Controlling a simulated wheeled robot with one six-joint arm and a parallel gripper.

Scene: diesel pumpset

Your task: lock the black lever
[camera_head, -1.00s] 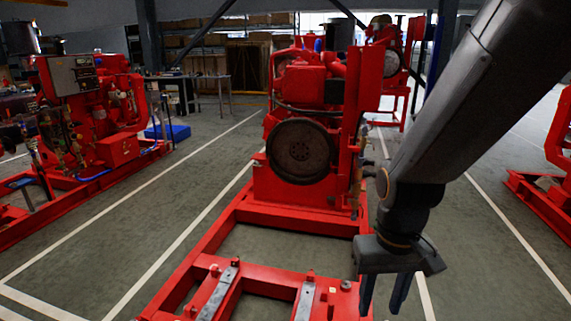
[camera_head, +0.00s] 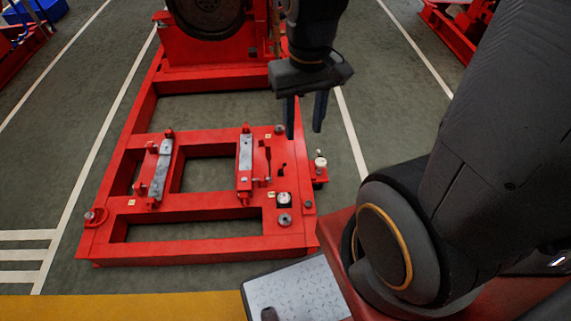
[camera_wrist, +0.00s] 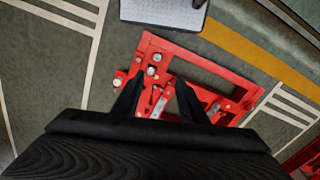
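My gripper (camera_head: 304,131) hangs pointing down above the right side of the red frame (camera_head: 230,243) in the head view. Its two dark fingers are apart with nothing between them. In the wrist view, the open fingers (camera_wrist: 159,80) stand over the same frame's corner. A small dark upright part (camera_head: 268,160), which looks like the black lever, is on the frame's right side, beside the right grey metal bar (camera_head: 245,155). It lies below and left of my fingertips in the head view. It is too small to tell its position.
A white-capped fitting (camera_head: 320,163) juts from the frame's right edge. A round gauge-like part (camera_head: 284,199) and another grey bar (camera_head: 160,170) sit on the frame. The flywheel engine (camera_head: 208,12) stands behind. Green floor right of the frame is clear.

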